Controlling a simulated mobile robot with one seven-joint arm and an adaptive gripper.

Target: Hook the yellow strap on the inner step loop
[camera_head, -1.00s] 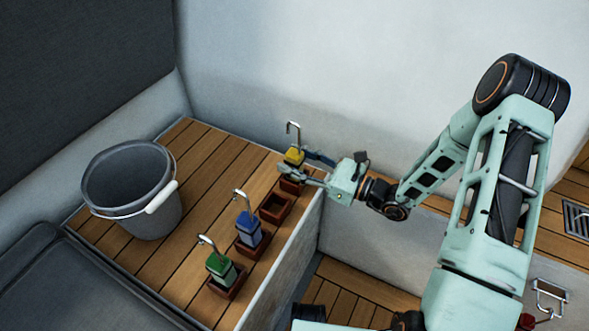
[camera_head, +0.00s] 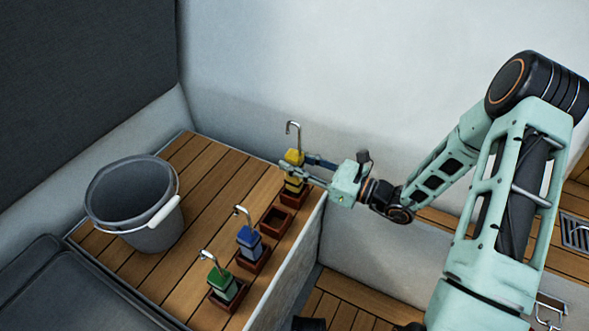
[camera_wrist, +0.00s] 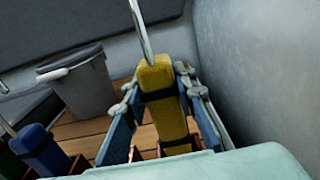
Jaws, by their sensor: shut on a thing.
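The yellow strap (camera_head: 293,157) is an upright yellow block with dark bands and a silver hook on top. My gripper (camera_head: 296,164) is shut on it from the right, above its brown holder (camera_head: 296,199). In the wrist view the yellow strap (camera_wrist: 158,88) stands between my two blue fingers, its hook cut off by the top edge. Whether its lower end is clear of the holder is unclear. A metal loop (camera_head: 550,311) is on the pale panel at the lower right, partly behind my arm; I cannot tell if it is the inner step loop.
A blue strap (camera_head: 249,240) and a green strap (camera_head: 222,284) stand in brown holders; an empty holder (camera_head: 277,220) lies between blue and yellow. A grey bucket (camera_head: 140,212) stands on the wooden bench (camera_head: 200,180). A pale wall (camera_head: 380,70) rises behind my gripper.

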